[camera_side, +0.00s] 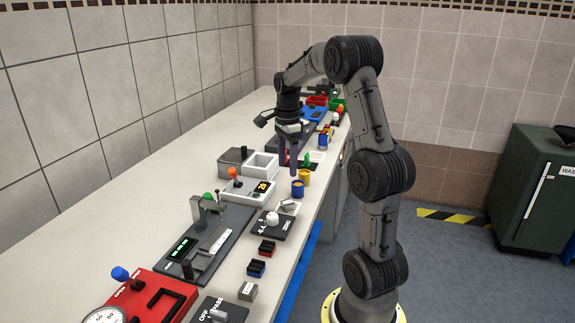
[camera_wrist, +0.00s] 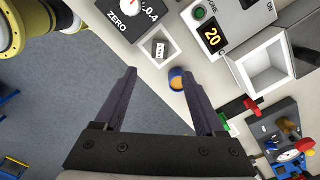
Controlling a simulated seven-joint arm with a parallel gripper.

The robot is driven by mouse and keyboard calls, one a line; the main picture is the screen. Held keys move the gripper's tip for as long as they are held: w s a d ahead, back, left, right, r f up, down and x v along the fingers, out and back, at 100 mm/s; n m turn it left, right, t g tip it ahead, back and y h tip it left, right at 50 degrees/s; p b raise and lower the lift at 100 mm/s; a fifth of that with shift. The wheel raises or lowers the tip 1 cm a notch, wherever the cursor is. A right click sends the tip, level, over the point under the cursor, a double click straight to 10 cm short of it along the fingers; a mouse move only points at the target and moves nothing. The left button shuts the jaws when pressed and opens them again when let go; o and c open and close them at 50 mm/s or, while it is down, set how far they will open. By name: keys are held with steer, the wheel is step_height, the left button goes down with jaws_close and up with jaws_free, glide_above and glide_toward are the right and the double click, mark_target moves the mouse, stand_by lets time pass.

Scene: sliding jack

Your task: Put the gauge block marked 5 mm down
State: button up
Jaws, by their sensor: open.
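A small light block with a dark marking (camera_wrist: 161,49) lies in a small pale tray (camera_wrist: 146,57) in the wrist view; the marking is too small to read. In the side view this block (camera_side: 288,205) also shows in its tray, beside the dark dial plate. Another grey block (camera_side: 247,291) with a label stands at the front of the bench; its label is unreadable. I cannot tell which block is marked 5 mm. My gripper (camera_side: 287,171) is open and empty, pointing down above the bench near the cups. Its spread fingers (camera_wrist: 160,74) also show in the wrist view.
The dial plate (camera_side: 270,226), a white open box (camera_side: 262,164), a measuring stand (camera_side: 208,240) and a red unit (camera_side: 150,300) crowd the bench. Clear bench lies along the left wall.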

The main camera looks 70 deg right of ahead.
steer(key=a+r+n+t+h, duration=0.1)
steer(key=a+r+n, duration=0.2)
steer(key=a+n, duration=0.45)
steer(key=a+r+n+t, duration=0.1)
steer(key=a+r+n, duration=0.35)
steer(key=a, duration=0.65)
steer(key=s+a+f+n+t+y, duration=0.1)
steer(key=s+a+f+n+t, duration=0.1)
steer(key=s+a+n, duration=0.8)
steer(key=a+n+t, duration=0.1)
steer(key=a+n, duration=0.1)
steer(key=n, duration=0.3)
steer(key=shift+a+f+t, duration=0.2)
steer(key=shift+f+t, duration=0.05)
steer(key=shift+t, duration=0.05)
